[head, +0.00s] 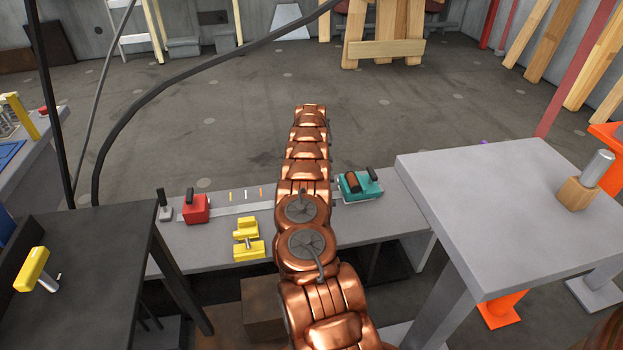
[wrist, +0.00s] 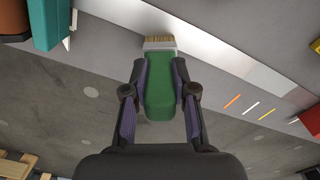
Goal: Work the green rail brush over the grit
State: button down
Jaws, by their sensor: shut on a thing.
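The green rail brush (wrist: 158,95) has a green handle and a pale head with tan bristles (wrist: 160,41). In the wrist view my gripper (wrist: 158,92) is shut on the handle, one finger on each side. The bristles point up the picture, at the edge of the grey bench near the bright rail strip (wrist: 214,55). I cannot tell whether they touch it. In the head view the rail strip (head: 237,209) shows left of my arm, which hides the gripper and brush. I cannot make out the grit in either view.
On the bench (head: 208,238) stand a red block (head: 196,209), a yellow clamp-like piece (head: 247,239) and a teal box (head: 359,186). Short coloured marks (head: 246,194) lie behind the strip. A higher grey table (head: 510,210) stands right, a dark table (head: 85,255) left.

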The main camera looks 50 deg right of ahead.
jog(key=shift+s+d+f, duration=0.1)
jog(key=shift+s+d, duration=0.55)
jog(key=shift+d, duration=0.15)
jog(key=shift+w+a, duration=0.1)
jog(key=shift+a, duration=0.05)
jog(key=shift+w+a, duration=0.6)
jog(key=shift+a, duration=0.25)
jog(key=shift+s+d, duration=0.7)
jog(key=shift+d, duration=0.3)
jog(key=shift+w+a, duration=0.4)
jog(key=shift+a, duration=0.1)
jog(key=shift+r+p, duration=0.95)
jog(key=shift+r, duration=2.65)
